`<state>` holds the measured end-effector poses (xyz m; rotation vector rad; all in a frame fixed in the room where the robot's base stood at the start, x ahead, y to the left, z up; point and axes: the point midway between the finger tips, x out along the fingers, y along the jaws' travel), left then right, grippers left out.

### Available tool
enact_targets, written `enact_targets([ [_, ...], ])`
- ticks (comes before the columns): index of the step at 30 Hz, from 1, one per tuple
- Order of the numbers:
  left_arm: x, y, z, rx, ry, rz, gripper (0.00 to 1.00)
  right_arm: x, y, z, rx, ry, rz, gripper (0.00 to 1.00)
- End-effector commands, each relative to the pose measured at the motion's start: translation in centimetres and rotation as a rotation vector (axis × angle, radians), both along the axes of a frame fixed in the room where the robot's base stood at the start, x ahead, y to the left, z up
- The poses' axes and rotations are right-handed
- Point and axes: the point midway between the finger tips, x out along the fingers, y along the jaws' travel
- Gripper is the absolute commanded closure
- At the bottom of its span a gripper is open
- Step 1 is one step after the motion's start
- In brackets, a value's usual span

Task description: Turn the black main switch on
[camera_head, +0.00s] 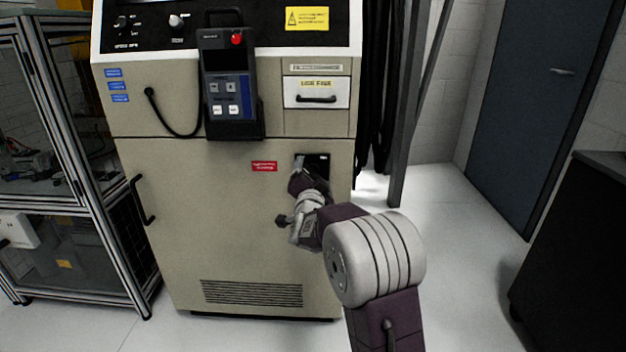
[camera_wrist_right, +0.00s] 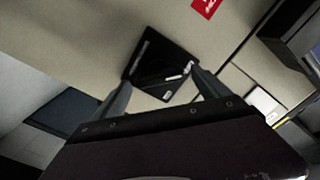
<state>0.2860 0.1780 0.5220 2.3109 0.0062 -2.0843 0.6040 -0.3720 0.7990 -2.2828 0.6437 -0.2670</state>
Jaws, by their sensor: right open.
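The black square switch plate (camera_head: 318,160) is on the front of the beige cabinet (camera_head: 215,225), at the upper right of its lower door. My right gripper (camera_head: 303,176) is in front of the plate and covers its lower left part in the head view. In the right wrist view the plate (camera_wrist_right: 153,58) appears tilted between the two fingers of my open right gripper (camera_wrist_right: 162,84). The fingers seem to hold nothing. The handle of the switch and its position are too dark to tell. I cannot tell whether the fingertips touch the plate. My left gripper is in neither view.
A red label (camera_head: 264,166) is left of the plate. A handheld pendant (camera_head: 229,85) hangs above on the cabinet, with a looping cable. A drawer (camera_head: 316,92) with a black handle is above the plate. A framed enclosure (camera_head: 75,130) stands at left.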

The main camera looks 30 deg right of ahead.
Motion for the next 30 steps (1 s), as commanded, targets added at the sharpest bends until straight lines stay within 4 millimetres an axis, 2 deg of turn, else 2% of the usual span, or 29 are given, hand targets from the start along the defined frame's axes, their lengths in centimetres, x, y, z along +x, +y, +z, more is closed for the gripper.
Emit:
enact_targets([
  [7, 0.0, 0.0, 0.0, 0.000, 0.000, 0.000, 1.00, 0.2, -0.1, 0.0, 0.000, 0.001, 0.001, 0.15],
  [8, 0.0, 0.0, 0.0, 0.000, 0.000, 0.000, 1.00, 0.2, -0.1, 0.0, 0.000, 0.001, 0.001, 0.17],
  [12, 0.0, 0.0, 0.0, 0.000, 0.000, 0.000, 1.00, 0.2, -0.1, 0.0, 0.000, 0.001, 0.001, 0.56],
  [14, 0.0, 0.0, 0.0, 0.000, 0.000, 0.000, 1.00, 0.2, -0.1, 0.0, 0.000, 0.001, 0.001, 0.73],
  [15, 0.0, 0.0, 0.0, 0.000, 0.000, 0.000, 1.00, 0.2, -0.1, 0.0, 0.000, 0.001, 0.001, 0.77],
  [23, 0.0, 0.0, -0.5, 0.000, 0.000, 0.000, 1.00, 0.2, -0.1, -0.1, 0.030, -0.018, 0.000, 0.77],
  [30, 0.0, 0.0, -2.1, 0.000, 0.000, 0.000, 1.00, 0.1, -0.2, -0.5, 0.152, -0.093, 0.000, 0.77],
])
